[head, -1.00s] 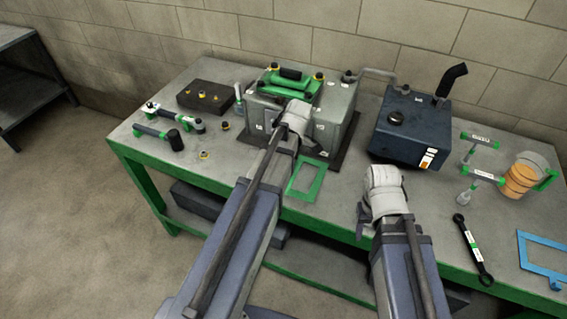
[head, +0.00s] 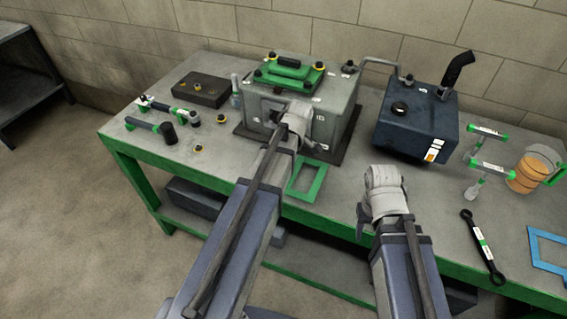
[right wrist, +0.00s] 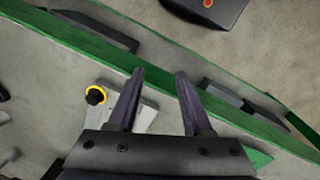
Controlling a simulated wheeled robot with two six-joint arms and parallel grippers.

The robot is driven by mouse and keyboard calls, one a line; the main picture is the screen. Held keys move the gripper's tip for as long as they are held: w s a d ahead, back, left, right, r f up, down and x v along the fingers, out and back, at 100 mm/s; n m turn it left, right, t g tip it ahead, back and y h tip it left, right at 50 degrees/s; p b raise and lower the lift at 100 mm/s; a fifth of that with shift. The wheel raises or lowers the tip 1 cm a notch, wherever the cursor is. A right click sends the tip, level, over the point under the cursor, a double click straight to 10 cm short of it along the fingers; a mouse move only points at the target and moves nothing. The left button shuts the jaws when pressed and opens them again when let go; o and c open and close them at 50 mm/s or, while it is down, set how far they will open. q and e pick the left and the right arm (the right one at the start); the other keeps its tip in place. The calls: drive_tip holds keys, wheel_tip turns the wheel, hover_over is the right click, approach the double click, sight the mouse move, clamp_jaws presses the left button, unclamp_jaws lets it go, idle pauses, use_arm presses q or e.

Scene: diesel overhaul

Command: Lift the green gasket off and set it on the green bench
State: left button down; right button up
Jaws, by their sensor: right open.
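A thin green rectangular frame (head: 320,179), shaped like a gasket, lies flat on the green-edged bench (head: 245,186) in front of a grey block (head: 341,104). A green cover (head: 311,79) with a black handle and dark knobs sits on the block. I cannot tell whether a gasket lies under it. My right gripper (head: 364,221) is by the bench's front edge, right of the frame; in the right wrist view its jaws (right wrist: 160,75) are open and empty. My left arm reaches over the bench to the block's front, left of the frame; its jaws are hidden.
A dark blue tank (head: 418,125) stands right of the block. Green-handled tools (head: 490,166), an orange container (head: 525,175), a black wrench (head: 482,246) and a blue frame (head: 535,256) lie farther right. A dark box (head: 202,90) and a mallet (head: 168,133) are at the left.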

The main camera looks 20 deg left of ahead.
use_arm(q)
drive_tip(key=shift+f+b, duration=0.35)
drive_tip(key=shift+f, duration=0.45)
use_arm(e)
drive_tip(key=shift+f, duration=0.8)
use_arm(q)
drive_tip(key=c, duration=0.7)
unclamp_jaws()
drive_tip(key=shift+r, duration=0.15)
use_arm(e)
drive_tip(key=shift+r, duration=0.15)
use_arm(q)
drive_tip(key=r+p, duration=0.2)
drive_tip(key=d+r+p, duration=0.1)
drive_tip(key=r+p, duration=0.4)
drive_tip(key=p, duration=0.1)
drive_tip(key=shift+d+r, duration=0.3)
use_arm(e)
wheel_tip(320, 180, up, 8)
drive_tip(key=shift+f, duration=0.25)
use_arm(q)
drive_tip(key=shift+f, duration=0.1)
